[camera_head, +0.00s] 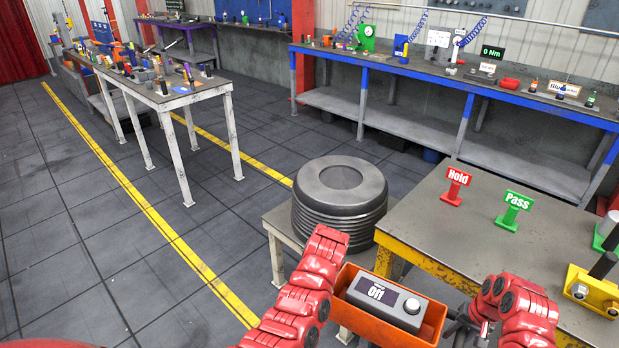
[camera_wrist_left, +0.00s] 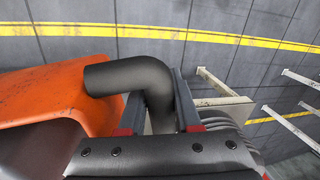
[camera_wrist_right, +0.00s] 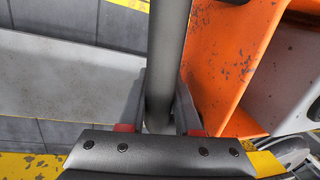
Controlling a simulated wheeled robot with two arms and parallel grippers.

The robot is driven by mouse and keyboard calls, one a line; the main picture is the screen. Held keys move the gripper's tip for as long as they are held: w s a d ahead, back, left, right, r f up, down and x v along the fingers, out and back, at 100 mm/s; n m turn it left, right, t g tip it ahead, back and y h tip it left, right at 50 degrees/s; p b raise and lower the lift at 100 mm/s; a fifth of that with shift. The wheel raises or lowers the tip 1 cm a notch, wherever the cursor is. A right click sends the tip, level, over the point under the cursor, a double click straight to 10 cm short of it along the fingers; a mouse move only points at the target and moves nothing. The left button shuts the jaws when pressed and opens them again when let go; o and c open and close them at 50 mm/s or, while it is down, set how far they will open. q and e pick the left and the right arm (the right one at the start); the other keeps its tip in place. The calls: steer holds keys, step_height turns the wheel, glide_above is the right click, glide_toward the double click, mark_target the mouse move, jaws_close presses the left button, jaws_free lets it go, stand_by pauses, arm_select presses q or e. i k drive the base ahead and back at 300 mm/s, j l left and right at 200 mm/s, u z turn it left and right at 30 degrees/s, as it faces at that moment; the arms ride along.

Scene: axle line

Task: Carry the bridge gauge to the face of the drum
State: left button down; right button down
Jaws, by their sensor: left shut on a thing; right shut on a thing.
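The bridge gauge (camera_head: 437,315) is an orange frame holding a grey box with a dark display reading "Off" and a round knob. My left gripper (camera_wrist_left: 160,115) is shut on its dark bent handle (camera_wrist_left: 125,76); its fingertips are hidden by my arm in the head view. My right gripper (camera_head: 460,325) is shut on the handle at the other side, seen as a grey bar in the right wrist view (camera_wrist_right: 168,45). The drum (camera_head: 341,180), dark grey and ribbed with a round recess on top, sits on a low stand just beyond the gauge.
A yellow-edged table (camera_head: 470,225) at the right carries a red Hold sign (camera_head: 455,184) and a green Pass sign (camera_head: 513,210). A long blue-edged bench (camera_head: 410,75) runs along the back wall. Open floor (camera_head: 80,220) lies to the left.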

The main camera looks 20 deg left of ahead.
mark_target(342, 177)
steer(key=j+u, duration=0.15)
steer(key=u, duration=1.95)
steer(key=i, duration=3.9)
steer(key=i+j+z, duration=0.25)
steer(key=i, duration=0.45)
steer(key=l+z, duration=0.1)
steer(key=z, duration=0.95)
